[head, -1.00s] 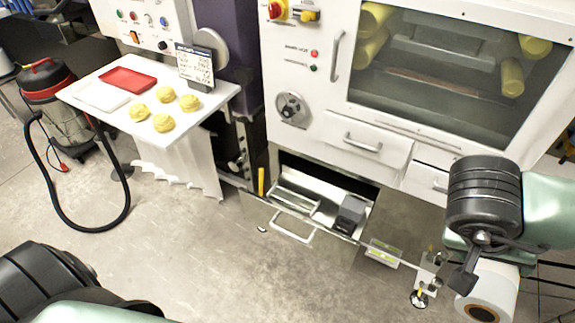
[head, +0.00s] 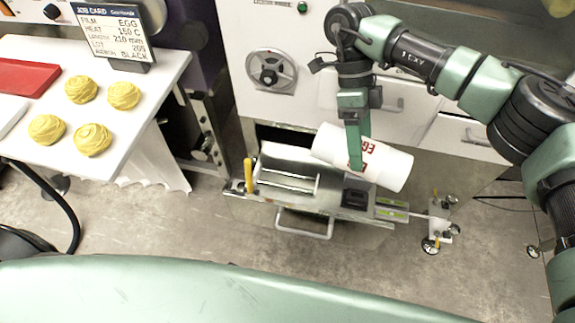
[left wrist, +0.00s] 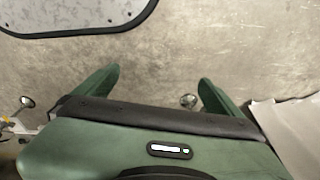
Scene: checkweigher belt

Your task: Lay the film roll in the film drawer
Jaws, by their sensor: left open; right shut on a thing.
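The film roll (head: 390,166) is a white cylinder with red lettering. My right gripper (head: 356,160) is shut on the film roll and holds it tilted, right end lower, over the right part of the open film drawer (head: 306,229). The drawer is pulled out low on the white machine and has a metal tray inside, with a dark block (head: 357,194) in its right part. The roll hides part of the drawer's back. In the left wrist view my left gripper (left wrist: 158,85) is open and empty above the floor.
A yellow post (head: 248,175) stands at the drawer's left corner. A white table (head: 140,100) at the left carries several yellow dough pieces, a red tray (head: 25,78) and a job card (head: 108,35). The floor before the drawer is clear.

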